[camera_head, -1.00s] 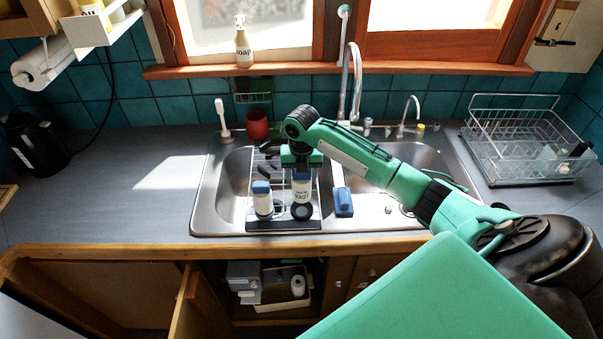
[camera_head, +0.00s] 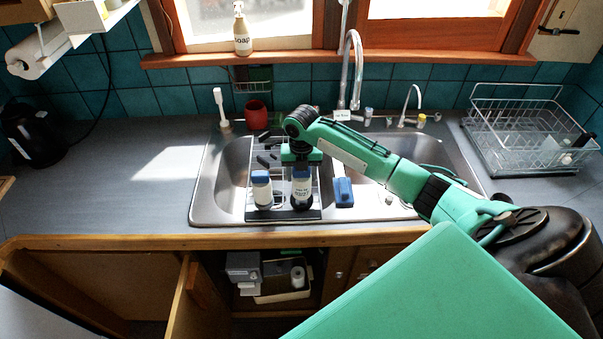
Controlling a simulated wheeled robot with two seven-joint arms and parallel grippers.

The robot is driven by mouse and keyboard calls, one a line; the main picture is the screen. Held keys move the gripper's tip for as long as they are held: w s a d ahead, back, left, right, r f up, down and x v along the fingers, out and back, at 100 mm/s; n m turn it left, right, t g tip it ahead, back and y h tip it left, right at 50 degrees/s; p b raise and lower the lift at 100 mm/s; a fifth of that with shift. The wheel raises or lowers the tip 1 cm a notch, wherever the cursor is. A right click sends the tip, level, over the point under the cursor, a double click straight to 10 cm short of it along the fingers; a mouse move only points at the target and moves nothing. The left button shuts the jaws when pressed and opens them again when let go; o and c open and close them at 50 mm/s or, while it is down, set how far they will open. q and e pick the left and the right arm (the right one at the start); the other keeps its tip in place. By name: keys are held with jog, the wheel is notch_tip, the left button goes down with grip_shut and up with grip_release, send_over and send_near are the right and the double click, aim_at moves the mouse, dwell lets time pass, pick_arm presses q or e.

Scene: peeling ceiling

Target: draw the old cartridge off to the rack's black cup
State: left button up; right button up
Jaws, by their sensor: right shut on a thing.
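My right gripper (camera_head: 301,163) reaches in from the right over the sink and is shut on the blue top of the old cartridge (camera_head: 301,189), a white, labelled cylinder. It is upright. Its lower end meets the rack's black cup (camera_head: 301,205) and appears to be inside it; whether it rests on the bottom is hidden. A second white cartridge (camera_head: 262,191) with a blue cap stands at the left on the rack (camera_head: 285,215). My left gripper is not in view.
A blue block (camera_head: 343,192) with a white stem lies right of the rack. The tall faucet (camera_head: 354,70) rises behind the sink (camera_head: 225,190). A red cup (camera_head: 257,114) and a white brush (camera_head: 221,105) stand behind. A wire dish rack (camera_head: 530,135) is at right. The left counter is mostly clear.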

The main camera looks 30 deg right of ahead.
jog(key=shift+f+b, duration=0.3)
jog(key=shift+f, duration=0.5)
jog(key=shift+f, duration=0.1)
jog(key=shift+c, duration=1.2)
jog(key=o, duration=1.5)
